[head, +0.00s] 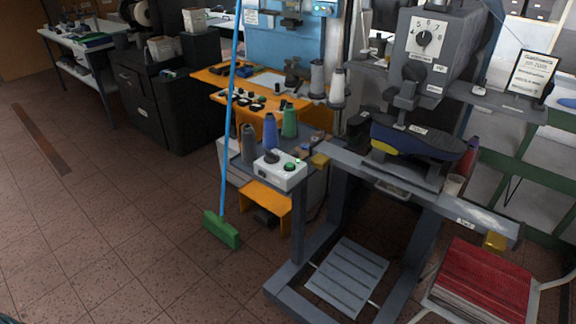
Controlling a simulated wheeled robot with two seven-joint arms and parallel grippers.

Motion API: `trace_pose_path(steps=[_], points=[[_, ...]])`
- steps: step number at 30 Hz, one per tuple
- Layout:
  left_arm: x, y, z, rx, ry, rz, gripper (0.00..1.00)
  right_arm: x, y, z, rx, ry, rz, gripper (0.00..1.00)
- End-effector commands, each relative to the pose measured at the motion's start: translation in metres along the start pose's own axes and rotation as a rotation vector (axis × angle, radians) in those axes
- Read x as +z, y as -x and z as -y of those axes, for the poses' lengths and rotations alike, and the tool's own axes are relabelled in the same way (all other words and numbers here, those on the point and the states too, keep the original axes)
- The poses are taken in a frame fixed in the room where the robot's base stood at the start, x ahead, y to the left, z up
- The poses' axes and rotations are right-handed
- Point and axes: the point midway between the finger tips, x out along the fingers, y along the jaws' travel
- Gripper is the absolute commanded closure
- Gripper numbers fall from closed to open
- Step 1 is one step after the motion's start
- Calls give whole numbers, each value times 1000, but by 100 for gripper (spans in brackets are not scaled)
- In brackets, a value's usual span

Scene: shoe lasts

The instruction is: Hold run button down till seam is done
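A pale control box (279,179) sits at the left end of the grey machine frame, near the middle of the head view. It has a green button (290,166) and a black knob (271,157) on top. I take the green one to be the run button; its label is too small to read. The grey machine head (442,48) with a numbered dial stands to the right. Beneath it is a dark blue shoe-shaped piece (425,143). The seam's state cannot be made out. Neither of my grippers is in view, and nothing touches the button.
Thread cones, including a blue one (270,132), stand behind the control box. A green broom (222,231) with a blue handle stands left of it. A red-seated chair (484,284) is front right. The tiled floor (130,230) at left is mostly clear.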

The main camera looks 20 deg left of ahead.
Motion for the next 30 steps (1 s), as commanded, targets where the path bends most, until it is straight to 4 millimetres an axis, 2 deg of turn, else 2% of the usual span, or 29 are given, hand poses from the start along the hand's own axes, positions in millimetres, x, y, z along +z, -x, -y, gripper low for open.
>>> trace_pose_path(steps=[8, 17, 30], points=[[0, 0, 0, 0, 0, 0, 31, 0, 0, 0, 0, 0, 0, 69], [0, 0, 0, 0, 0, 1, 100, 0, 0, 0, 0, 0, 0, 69], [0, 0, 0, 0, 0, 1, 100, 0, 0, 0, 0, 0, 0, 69]])
